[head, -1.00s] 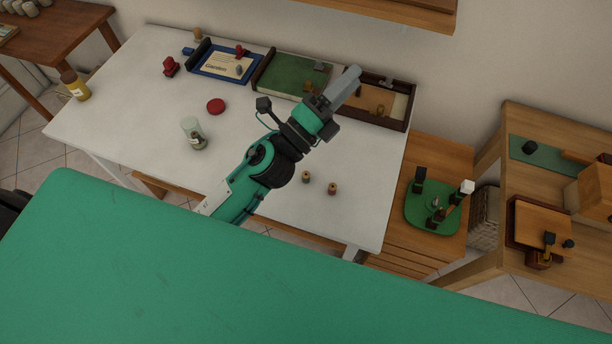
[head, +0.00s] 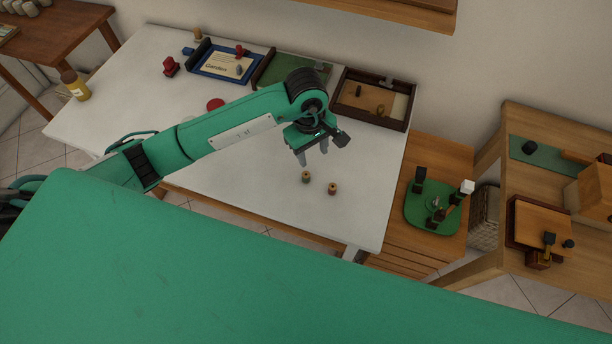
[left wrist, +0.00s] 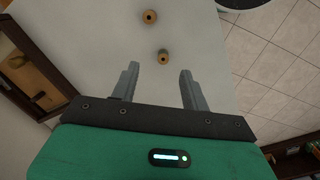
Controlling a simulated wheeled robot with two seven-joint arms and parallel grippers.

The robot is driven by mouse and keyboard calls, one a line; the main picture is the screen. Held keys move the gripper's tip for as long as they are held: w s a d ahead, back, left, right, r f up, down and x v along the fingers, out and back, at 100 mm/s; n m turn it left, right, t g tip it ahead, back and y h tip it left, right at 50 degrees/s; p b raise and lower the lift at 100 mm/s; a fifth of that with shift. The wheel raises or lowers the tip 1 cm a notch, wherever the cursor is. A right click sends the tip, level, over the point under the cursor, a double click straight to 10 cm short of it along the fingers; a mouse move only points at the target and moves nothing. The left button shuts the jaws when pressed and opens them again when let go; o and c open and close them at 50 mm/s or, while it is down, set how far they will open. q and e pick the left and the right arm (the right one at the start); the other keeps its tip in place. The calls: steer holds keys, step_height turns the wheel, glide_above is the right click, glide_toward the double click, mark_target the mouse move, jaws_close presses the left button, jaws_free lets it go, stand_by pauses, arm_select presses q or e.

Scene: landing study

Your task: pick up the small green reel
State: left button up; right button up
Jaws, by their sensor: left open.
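Two small reels with tan ends stand upright on the white table (head: 240,180). The left one in the head view looks greenish, and I take it as the green reel (head: 305,177). The other reel (head: 332,188) looks reddish brown and stands just to its right. In the left wrist view the green reel (left wrist: 163,57) seems to be the nearer one, just beyond the fingertips, with the other reel (left wrist: 150,16) farther up. My left gripper (head: 312,156) is open and empty, pointing down above and close to the green reel. My right gripper is not in view.
Behind the gripper are a brown tray (head: 404,124), a green tray (head: 262,70) and a blue tray (head: 196,62). A red disc (head: 215,104) lies farther left. A green round board (head: 415,213) with dark pieces stands beyond the table's right edge. Table around the reels is clear.

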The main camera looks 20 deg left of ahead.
arm_select(q)
steer(key=a, duration=0.1)
steer(key=y+p, duration=0.1)
steer(key=p, duration=0.1)
glide_above(306, 175)
step_height(306, 175, down, 8)
steer(key=shift+f, duration=0.15)
steer(key=shift+f+p, duration=0.4)
steer(key=shift+f, duration=0.2)
step_height(306, 175, down, 3)
steer(key=shift+d+f+p, duration=0.1)
steer(key=shift+f+p, duration=0.05)
steer(key=shift+p, duration=0.45)
steer(key=shift+f, duration=0.45)
jaws_close()
